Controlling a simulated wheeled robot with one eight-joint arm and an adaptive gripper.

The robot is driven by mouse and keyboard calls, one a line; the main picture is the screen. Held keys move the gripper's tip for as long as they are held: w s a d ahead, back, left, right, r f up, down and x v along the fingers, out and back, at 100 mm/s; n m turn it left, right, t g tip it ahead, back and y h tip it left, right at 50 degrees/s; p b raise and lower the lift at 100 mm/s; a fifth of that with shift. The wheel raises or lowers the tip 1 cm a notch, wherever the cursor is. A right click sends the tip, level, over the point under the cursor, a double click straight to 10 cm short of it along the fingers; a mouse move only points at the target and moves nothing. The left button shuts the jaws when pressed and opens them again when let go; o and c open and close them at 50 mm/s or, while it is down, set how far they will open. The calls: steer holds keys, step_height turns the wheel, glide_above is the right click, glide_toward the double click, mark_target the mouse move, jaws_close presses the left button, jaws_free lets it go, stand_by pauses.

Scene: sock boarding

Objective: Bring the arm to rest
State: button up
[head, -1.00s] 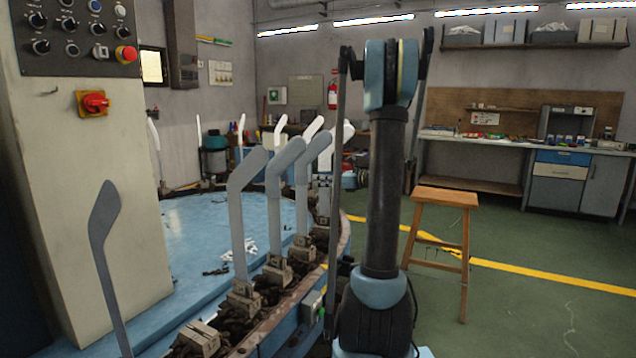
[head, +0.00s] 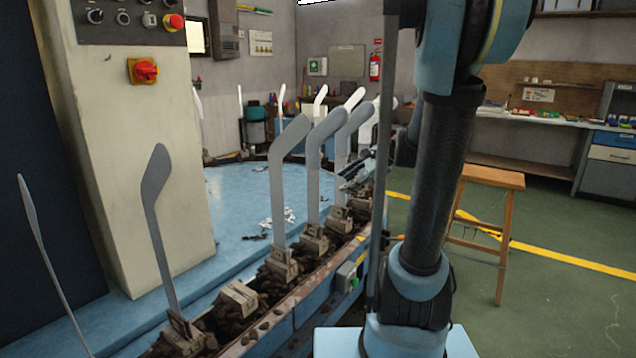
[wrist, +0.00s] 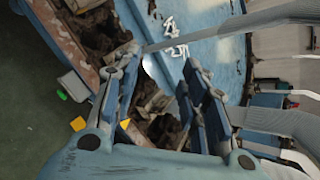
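My arm (head: 440,180) stands upright at the right of the head view, bent at the top, with a link running down in front of the machine. My gripper (wrist: 160,75) shows in the wrist view with its two fingers spread apart and nothing visible held between them. Beyond the fingers are the machine's dark, dirty rim and a pale form board (wrist: 240,28). In the head view the gripper is small and partly hidden behind my arm, close to the row of boards (head: 283,180). No sock can be made out on the gripper.
The round blue machine table (head: 240,200) carries several upright boards in clamps along its rim. An empty clamp block (head: 238,298) sits among them. A control cabinet (head: 120,150) stands left. A wooden stool (head: 492,178) is at right, with open green floor around it.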

steer(key=s+d+f+n+g+h, duration=0.1)
steer(key=s+d+f+n+h, duration=0.2)
steer(key=s, duration=0.5)
steer(key=s+d+f+n+g+h, duration=0.1)
steer(key=s+d+f+n+h, duration=0.1)
steer(key=s+f+n, duration=0.3)
steer(key=s+d+f+n+g+h, duration=0.1)
steer(key=s+d+f+n+h, duration=0.2)
steer(key=s, duration=1)
step_height(320, 180, down, 2)
steer(key=n, duration=0.3)
steer(key=shift+d+n+h, duration=0.35)
steer(key=shift+n+h, duration=0.05)
steer(key=shift+s, duration=0.1)
steer(key=shift+w+f, duration=0.25)
steer(key=shift+w, duration=0.2)
